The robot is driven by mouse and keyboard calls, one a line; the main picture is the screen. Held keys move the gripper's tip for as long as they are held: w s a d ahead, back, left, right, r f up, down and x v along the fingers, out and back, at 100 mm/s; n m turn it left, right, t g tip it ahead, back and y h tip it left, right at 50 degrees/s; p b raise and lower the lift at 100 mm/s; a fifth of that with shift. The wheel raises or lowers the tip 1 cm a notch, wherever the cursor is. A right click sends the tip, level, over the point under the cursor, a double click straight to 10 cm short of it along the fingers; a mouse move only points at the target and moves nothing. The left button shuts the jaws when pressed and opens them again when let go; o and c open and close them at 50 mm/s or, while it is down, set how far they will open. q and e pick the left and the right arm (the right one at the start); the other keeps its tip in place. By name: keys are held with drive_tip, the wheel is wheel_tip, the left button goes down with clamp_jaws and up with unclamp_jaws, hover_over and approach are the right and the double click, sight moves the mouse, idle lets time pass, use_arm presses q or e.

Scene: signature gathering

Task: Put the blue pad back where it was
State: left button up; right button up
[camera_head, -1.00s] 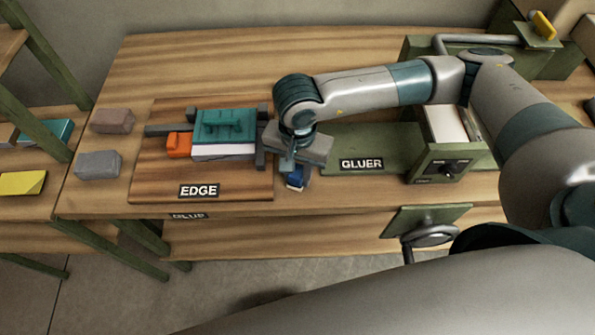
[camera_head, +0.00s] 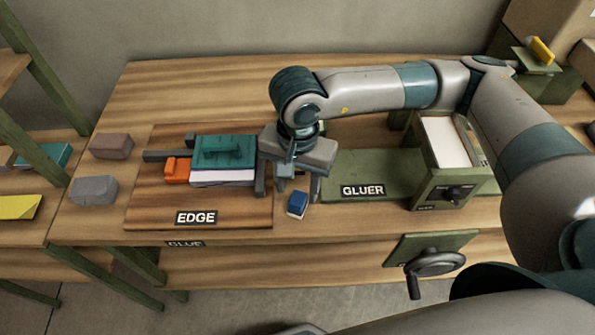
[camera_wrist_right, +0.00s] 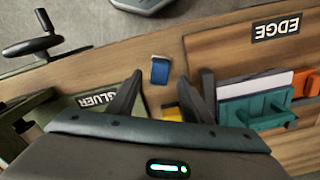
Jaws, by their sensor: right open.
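The small blue pad (camera_head: 298,202) has a pale underside and lies on the wooden bench top between the EDGE board and the GLUER base. It also shows in the right wrist view (camera_wrist_right: 160,70), apart from the fingers. My right gripper (camera_head: 288,190) is open and empty above the bench, just behind the pad. Its two spread fingers (camera_wrist_right: 160,80) show in the right wrist view, with the pad in line with the gap between them. My left gripper is in neither view.
The green GLUER (camera_head: 375,170) stands to the right. A yellow item (camera_wrist_right: 172,114) shows between my fingers. Two grey-brown blocks sit at left.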

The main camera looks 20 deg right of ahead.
sight(298, 198)
wheel_tip(298, 198, up, 5)
drive_tip(key=shift+r+b, duration=0.1)
drive_tip(key=shift+b, duration=0.7)
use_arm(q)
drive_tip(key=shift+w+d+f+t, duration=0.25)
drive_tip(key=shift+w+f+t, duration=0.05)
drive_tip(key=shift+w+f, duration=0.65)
use_arm(e)
drive_tip(key=shift+r, duration=0.55)
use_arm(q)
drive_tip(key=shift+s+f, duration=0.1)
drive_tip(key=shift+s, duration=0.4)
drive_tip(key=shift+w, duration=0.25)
